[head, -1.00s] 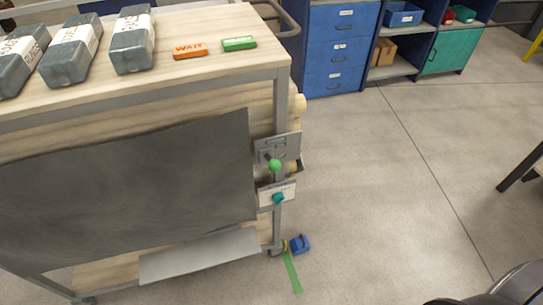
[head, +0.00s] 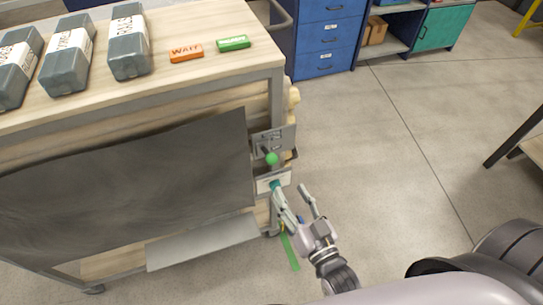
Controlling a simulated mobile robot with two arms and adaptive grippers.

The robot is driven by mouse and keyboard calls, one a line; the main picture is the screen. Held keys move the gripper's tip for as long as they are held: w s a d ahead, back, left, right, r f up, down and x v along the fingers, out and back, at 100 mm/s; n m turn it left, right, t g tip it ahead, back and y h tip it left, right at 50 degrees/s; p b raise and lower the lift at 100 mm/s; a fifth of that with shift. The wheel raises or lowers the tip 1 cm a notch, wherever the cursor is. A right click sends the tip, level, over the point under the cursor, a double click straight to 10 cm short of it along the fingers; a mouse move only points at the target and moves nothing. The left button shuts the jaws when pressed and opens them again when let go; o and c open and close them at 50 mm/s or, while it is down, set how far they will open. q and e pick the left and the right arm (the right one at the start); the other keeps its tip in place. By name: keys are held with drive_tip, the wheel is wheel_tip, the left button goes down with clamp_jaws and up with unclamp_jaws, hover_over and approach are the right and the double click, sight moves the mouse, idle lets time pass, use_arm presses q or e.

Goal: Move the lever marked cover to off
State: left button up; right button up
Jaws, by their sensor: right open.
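Two small controls sit on the right end post of the wooden cart. The upper one is a lever with a bright green ball knob (head: 272,159) on a grey slotted plate (head: 268,140). I cannot read which is marked cover or any off mark. My right gripper (head: 290,190) is open, fingers pointing up toward the plates. My left gripper is out of view.
A dark sheet (head: 130,190) hangs across the cart's side beside the controls. On the wooden top (head: 195,80) lie several grey labelled blocks, an orange WAIT tag (head: 186,53) and a green tag (head: 233,43). Blue drawers (head: 328,35) stand behind. Floor to the right is clear.

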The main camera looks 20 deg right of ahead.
sight(272, 160)
drive_tip(key=w, duration=0.4)
drive_tip(key=w+a+p, duration=0.1)
drive_tip(key=w, duration=0.3)
drive_tip(key=w+p, duration=0.1)
drive_tip(key=w, duration=0.3)
drive_tip(key=shift+a, duration=0.2)
clamp_jaws()
